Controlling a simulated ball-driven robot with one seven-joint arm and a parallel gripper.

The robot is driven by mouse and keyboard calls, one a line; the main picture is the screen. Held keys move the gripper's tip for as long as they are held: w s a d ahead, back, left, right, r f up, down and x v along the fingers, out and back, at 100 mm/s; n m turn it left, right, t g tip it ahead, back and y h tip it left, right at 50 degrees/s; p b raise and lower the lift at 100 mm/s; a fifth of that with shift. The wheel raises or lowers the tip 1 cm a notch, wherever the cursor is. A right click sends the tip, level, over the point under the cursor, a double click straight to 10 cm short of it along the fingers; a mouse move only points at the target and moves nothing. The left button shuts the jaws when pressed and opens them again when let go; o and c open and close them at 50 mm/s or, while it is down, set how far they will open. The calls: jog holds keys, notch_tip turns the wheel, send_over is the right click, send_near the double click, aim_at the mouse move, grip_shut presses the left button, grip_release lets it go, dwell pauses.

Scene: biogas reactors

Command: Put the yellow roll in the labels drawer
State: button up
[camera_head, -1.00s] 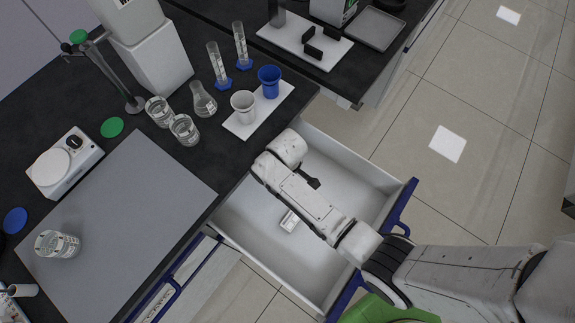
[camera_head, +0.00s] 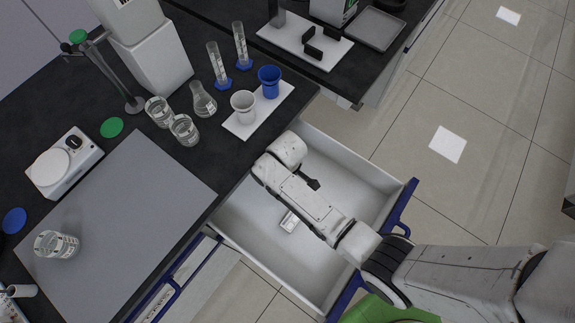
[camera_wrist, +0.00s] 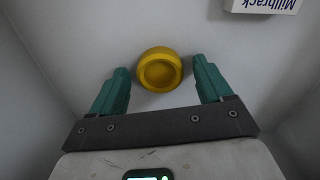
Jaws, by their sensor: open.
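The yellow roll (camera_wrist: 160,70) shows in the wrist view, round with a recessed middle, inside a white-walled drawer. My gripper (camera_wrist: 160,76) is open, with one green finger on each side of the roll and a gap on both sides. Whether the roll rests fully on the drawer floor is hard to tell. In the head view an open white drawer (camera_head: 250,228) with a blue handle stands out from the bench, and my arm reaches down into it. The roll and my fingertips are hidden there behind my arm. No drawer label is readable.
A small white box (camera_head: 289,222) lies on the drawer floor; its print reads "Millbrack" in the wrist view (camera_wrist: 262,4). A second drawer (camera_head: 188,272) is slightly open at the lower left. Cups (camera_head: 243,107) and glassware stand on the bench near the drawer.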

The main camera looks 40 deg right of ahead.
notch_tip(320, 180, up, 12)
jog(key=p, duration=0.1)
jog(key=s+d+r+m, duration=0.3)
jog(key=s+d, duration=0.1)
jog(key=s, duration=0.5)
jog(key=s+d+r+m+t, duration=0.1)
jog(key=s+d+r+m, duration=0.2)
jog(key=s, duration=0.6)
jog(key=shift+s+d+r, duration=0.15)
jog(key=shift+s+d, duration=0.1)
jog(key=shift+d, duration=0.25)
